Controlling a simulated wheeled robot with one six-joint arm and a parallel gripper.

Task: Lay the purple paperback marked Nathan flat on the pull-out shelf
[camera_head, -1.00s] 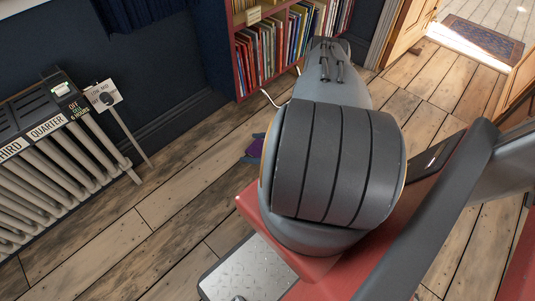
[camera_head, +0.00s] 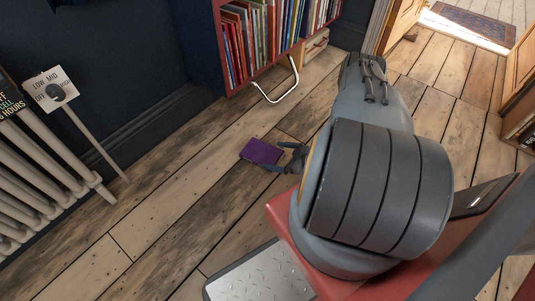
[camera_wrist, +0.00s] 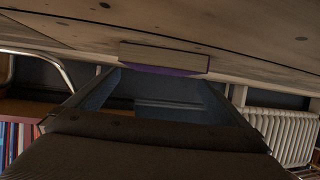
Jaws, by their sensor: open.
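A purple book (camera_head: 261,152) lies flat on the wooden floor in the head view; no name can be read on it. In the wrist view the book (camera_wrist: 165,58) shows its pale page edge and a purple cover strip against the floor, which appears at the top. My gripper (camera_head: 279,156) is open, low beside the book's right end. In the wrist view my gripper's two fingers (camera_wrist: 165,75) spread to either side, with the book at their tips. I cannot tell whether they touch it. I cannot make out the pull-out shelf for certain.
A red bookcase (camera_head: 262,72) packed with books stands at the back, with a bent metal handle (camera_head: 280,97) low in front. The floor left of the book is clear.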

